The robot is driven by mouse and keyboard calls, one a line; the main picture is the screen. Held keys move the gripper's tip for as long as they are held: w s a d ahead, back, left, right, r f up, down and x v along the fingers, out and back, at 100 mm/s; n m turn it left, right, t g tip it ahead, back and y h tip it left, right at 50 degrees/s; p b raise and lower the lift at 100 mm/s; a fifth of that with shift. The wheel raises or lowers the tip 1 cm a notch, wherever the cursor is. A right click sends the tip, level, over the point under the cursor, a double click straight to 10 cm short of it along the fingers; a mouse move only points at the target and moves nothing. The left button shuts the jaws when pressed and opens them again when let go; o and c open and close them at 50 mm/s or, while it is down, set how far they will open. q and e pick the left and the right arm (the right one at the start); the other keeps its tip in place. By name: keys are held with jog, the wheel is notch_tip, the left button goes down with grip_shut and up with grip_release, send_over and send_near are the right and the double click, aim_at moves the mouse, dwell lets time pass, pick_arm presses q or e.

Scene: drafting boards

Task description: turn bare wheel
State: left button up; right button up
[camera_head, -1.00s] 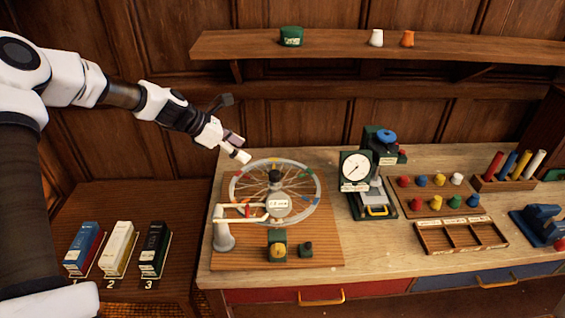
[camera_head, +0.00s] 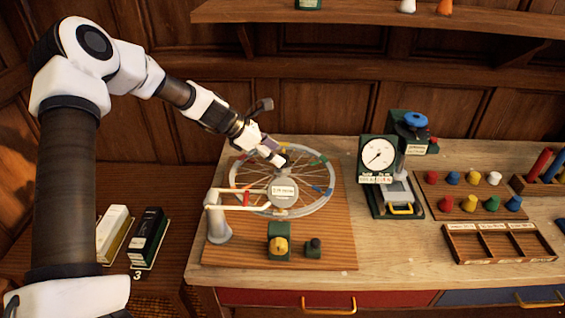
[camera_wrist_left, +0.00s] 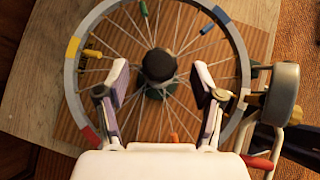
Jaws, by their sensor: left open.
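The bare wheel (camera_head: 325,203) lies flat on a wooden base board on the bench, with thin spokes and coloured marks on its rim. It also shows in the left wrist view (camera_wrist_left: 72,80), with a black hub knob (camera_wrist_left: 159,66) at its centre. My left gripper (camera_head: 277,160) is over the wheel near the hub. In the left wrist view my left gripper (camera_wrist_left: 160,82) is open, one finger on each side of the black knob, with gaps on both sides. In the head view the gripper hides much of the knob. My right gripper is not in view.
A grey post with a white arm (camera_head: 217,222) and a round label plate (camera_head: 283,193) stand at the wheel. A green block with a yellow knob (camera_head: 279,243) sits in front. A dial gauge (camera_head: 378,154) and peg rack (camera_head: 470,197) stand to the right.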

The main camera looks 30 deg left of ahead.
aim_at(282, 156)
pick_arm(q)
jog(key=x, duration=0.2)
jog(key=shift+w+d+f, duration=0.1)
jog(key=shift+d+f, duration=0.1)
jog(key=shift+f, duration=0.1)
jog(key=shift+w+d+f, duration=0.1)
jog(key=shift+w+f, duration=0.15)
jog(key=shift+w, duration=0.2)
jog(key=shift+s, duration=0.15)
jog(key=shift+c, duration=1.3)
jog(key=shift+s+r, duration=0.1)
grip_shut()
jog(key=shift+m, duration=0.5)
